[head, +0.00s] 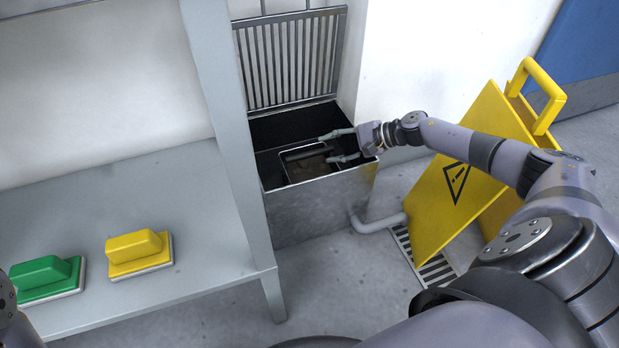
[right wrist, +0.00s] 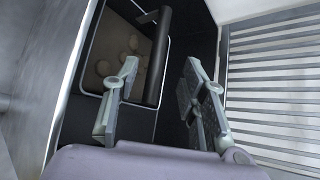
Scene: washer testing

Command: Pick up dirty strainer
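My right gripper (head: 328,148) is open over the box at the strainer's right side. In the right wrist view its two fingers (right wrist: 161,75) stand apart, with the handle lying ahead between them; I see no clear contact. My left gripper is not in view; only a bit of its arm shows at the lower left.
The metal box (head: 320,205) has its slatted lid (head: 292,60) raised against the wall. A grey table (head: 120,215) stands left, bearing a green brush (head: 47,276) and a yellow brush (head: 138,252). A yellow warning sign (head: 470,185) stands right, beside a floor drain (head: 425,258).

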